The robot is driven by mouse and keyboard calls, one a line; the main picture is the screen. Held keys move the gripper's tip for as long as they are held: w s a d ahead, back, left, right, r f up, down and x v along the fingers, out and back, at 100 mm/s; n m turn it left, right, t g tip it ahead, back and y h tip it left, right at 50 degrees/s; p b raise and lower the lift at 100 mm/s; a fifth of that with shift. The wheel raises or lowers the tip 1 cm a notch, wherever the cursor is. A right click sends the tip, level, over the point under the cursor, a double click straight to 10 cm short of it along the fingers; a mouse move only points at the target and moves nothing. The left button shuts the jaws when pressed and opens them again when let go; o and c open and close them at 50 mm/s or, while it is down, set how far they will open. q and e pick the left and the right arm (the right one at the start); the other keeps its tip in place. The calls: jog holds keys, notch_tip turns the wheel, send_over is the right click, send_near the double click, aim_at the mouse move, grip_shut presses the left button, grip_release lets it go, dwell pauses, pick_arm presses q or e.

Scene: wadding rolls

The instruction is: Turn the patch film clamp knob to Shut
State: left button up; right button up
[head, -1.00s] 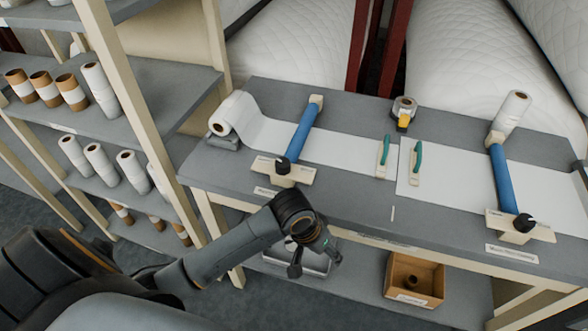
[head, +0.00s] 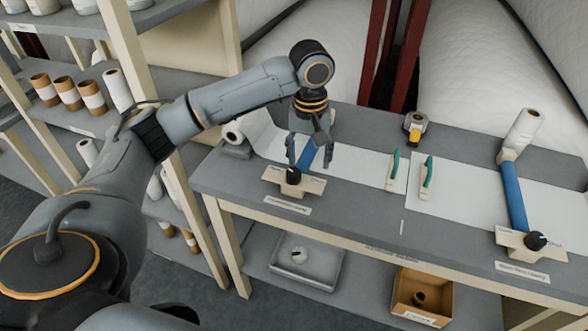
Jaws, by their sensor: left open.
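Two clamps with black knobs lie on the grey worktable (head: 360,222). The left clamp has a blue bar (head: 307,157), a cream block (head: 275,181) and a black knob (head: 294,176). The right clamp has a blue bar (head: 514,194), a cream block (head: 513,239) and a black knob (head: 536,240). The label plates (head: 287,205) are too small to read, so I cannot tell which clamp is for patch film. My left gripper (head: 309,164) is open, pointing down just above and behind the left knob, apart from it as far as I can see. My right gripper is out of view.
Two green-handled tools (head: 393,170) (head: 427,178) lie on white sheets mid-table. A yellow tape dispenser (head: 413,134) stands behind them. A white roll (head: 521,133) is at the back right. A grey tray (head: 292,275) and a cardboard box (head: 421,295) sit on the lower shelf.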

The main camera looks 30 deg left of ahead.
aim_at(293, 172)
pick_arm(q)
jog(key=a+r+n, duration=0.3)
jog(key=a+r, duration=0.2)
jog(key=r, duration=0.1)
jog(key=f, duration=0.4)
jog(key=f+p, duration=0.1)
jog(key=f, duration=0.8)
jog(key=shift+w+d+f+p, duration=0.1)
jog(key=shift+w+d+p, duration=0.05)
jog(key=shift+d+p, duration=0.15)
